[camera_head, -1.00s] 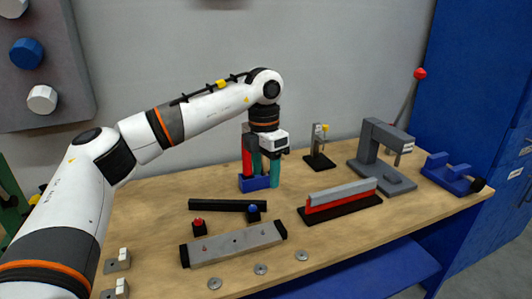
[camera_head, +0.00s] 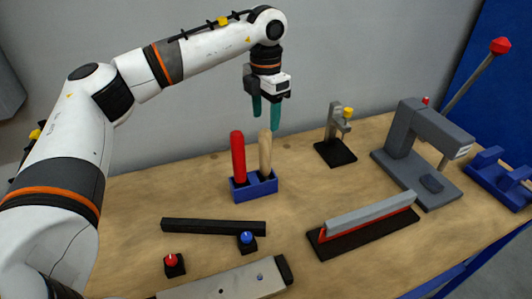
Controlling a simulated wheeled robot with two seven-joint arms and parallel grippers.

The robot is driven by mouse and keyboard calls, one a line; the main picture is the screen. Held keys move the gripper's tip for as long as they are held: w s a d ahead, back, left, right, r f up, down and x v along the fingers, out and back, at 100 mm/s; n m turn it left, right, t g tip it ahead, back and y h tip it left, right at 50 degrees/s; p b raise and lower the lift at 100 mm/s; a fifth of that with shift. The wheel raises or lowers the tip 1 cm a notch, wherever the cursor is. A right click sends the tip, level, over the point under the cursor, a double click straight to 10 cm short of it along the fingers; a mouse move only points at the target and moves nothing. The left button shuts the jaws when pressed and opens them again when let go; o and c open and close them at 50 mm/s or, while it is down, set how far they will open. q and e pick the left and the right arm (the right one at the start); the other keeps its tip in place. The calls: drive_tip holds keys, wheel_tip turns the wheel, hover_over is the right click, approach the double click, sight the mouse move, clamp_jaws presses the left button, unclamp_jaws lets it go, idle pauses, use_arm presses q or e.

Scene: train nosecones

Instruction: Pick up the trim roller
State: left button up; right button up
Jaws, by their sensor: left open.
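A blue holder (camera_head: 255,189) stands on the workbench with two upright handles in it. One handle is red (camera_head: 238,157) on the left and one is pale wood (camera_head: 265,155) on the right. Their lower ends are hidden in the holder, so I cannot tell which is the trim roller. My left gripper (camera_head: 266,111) points down with its teal fingers apart and empty. In the picture its tips are just above the wooden handle's top. My right gripper is out of view.
On the wooden bench (camera_head: 130,210) are a black bar (camera_head: 213,227), a red knob (camera_head: 171,261) and a blue knob (camera_head: 246,240). A grey strip in a red-black fixture (camera_head: 367,219), a small stand (camera_head: 335,151) and a grey press (camera_head: 418,150) stand to the right.

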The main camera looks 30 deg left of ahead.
sight(265, 131)
use_arm(q)
drive_tip(key=f, duration=0.2)
drive_tip(key=f+p, duration=0.1)
drive_tip(key=f, duration=0.1)
drive_tip(key=shift+s, duration=0.25)
drive_tip(key=shift+w+f, duration=0.15)
drive_tip(key=shift+f, duration=0.4)
wheel_tip(265, 131, down, 4)
drive_tip(key=shift+a+f+p, duration=0.15)
drive_tip(key=shift+f+p, duration=0.05)
drive_tip(key=shift+p, duration=0.85)
drive_tip(key=shift+f, duration=0.2)
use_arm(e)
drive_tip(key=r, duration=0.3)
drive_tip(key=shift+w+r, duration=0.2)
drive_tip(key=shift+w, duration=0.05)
use_arm(q)
drive_tip(key=shift+w, duration=0.1)
drive_tip(key=c, duration=1.1)
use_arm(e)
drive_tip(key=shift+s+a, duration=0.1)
